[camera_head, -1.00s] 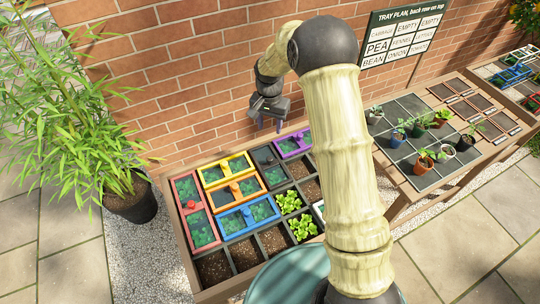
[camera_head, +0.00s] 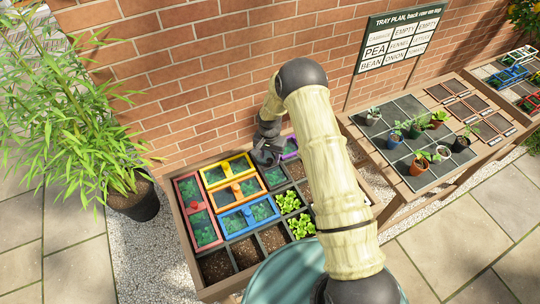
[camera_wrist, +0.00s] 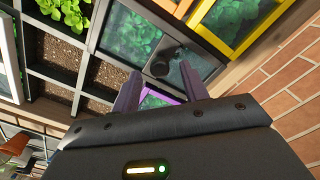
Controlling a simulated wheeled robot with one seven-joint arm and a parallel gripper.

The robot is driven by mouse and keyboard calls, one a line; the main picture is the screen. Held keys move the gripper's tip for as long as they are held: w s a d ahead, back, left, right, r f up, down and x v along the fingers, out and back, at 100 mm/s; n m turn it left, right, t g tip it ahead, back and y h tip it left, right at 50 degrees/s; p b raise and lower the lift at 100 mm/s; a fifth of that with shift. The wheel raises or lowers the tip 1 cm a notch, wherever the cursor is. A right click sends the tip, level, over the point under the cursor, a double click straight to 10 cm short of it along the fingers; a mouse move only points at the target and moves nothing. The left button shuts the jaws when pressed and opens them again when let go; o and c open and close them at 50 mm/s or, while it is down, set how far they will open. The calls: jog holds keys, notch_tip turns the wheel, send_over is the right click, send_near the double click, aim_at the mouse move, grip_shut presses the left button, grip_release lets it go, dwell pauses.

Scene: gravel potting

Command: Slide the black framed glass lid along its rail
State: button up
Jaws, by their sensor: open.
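The black framed glass lid (camera_head: 275,177) lies on the planter box, to the right of the yellow and orange lids in the head view. Green plants show through its glass. In the head view my gripper (camera_head: 267,160) hides the far part of the lid and the knob.
A purple lid (camera_head: 290,147) lies just right of my gripper. Yellow (camera_head: 228,170), blue (camera_head: 247,216) and red (camera_head: 198,211) lids lie to the left. Open soil cells and lettuce (camera_head: 288,201) are nearer. The brick wall (camera_head: 200,90) stands close behind.

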jog(key=shift+f, duration=0.75)
grip_shut()
jog(key=shift+s+d, duration=0.1)
